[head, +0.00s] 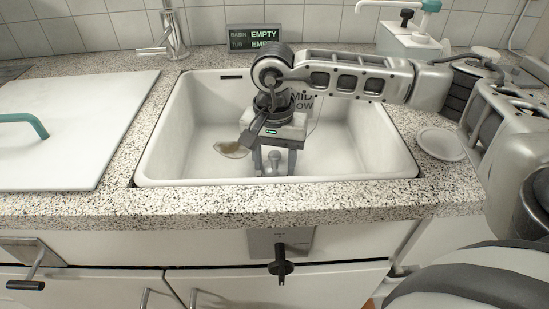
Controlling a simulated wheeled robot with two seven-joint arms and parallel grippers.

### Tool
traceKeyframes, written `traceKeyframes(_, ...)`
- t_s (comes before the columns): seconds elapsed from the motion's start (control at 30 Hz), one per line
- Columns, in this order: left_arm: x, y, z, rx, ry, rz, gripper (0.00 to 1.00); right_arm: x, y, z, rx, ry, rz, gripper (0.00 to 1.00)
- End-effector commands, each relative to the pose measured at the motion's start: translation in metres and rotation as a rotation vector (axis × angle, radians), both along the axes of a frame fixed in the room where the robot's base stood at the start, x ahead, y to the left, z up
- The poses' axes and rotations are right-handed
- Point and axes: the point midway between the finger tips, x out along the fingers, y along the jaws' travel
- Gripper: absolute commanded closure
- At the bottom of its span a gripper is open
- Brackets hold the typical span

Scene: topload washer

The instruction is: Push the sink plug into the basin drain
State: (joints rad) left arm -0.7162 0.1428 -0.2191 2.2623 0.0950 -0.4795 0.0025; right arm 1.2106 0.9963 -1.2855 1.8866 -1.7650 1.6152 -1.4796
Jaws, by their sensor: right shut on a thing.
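The white basin (180,133) is sunk in the speckled counter. My right gripper (274,168) points down inside it, low over the basin's near part. It is shut on a small silver knobbed piece, which I take to be the sink plug (275,159), between its two fingers. The plug's underside and whether it touches the basin floor cannot be made out. A brownish patch with a pale edge (232,149) lies on the basin floor left of the gripper. I cannot clearly make out the drain. My left gripper is not in view.
A faucet (172,35) stands behind the basin. A display (253,38) reads EMPTY for basin and tub. A white lid with a green handle (95,115) lies left. A small round dish (441,144) and a dispenser (408,38) are right. A black knob (280,267) is on the front.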

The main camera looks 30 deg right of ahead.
Motion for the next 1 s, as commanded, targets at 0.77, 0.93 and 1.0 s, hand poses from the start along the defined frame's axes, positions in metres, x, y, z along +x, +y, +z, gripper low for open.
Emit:
traceKeyframes(0.77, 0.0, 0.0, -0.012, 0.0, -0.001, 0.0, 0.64, 0.0, 0.0, -0.014, 0.0, 0.0, 0.0, 0.25)
traceKeyframes(0.93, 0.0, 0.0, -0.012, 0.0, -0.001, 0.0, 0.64, 0.0, 0.0, -0.014, 0.0, 0.0, 0.0, 0.25)
traceKeyframes(1.0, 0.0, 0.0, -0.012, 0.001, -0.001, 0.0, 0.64, 0.0, 0.0, -0.014, 0.0, 0.0, 0.0, 0.25)
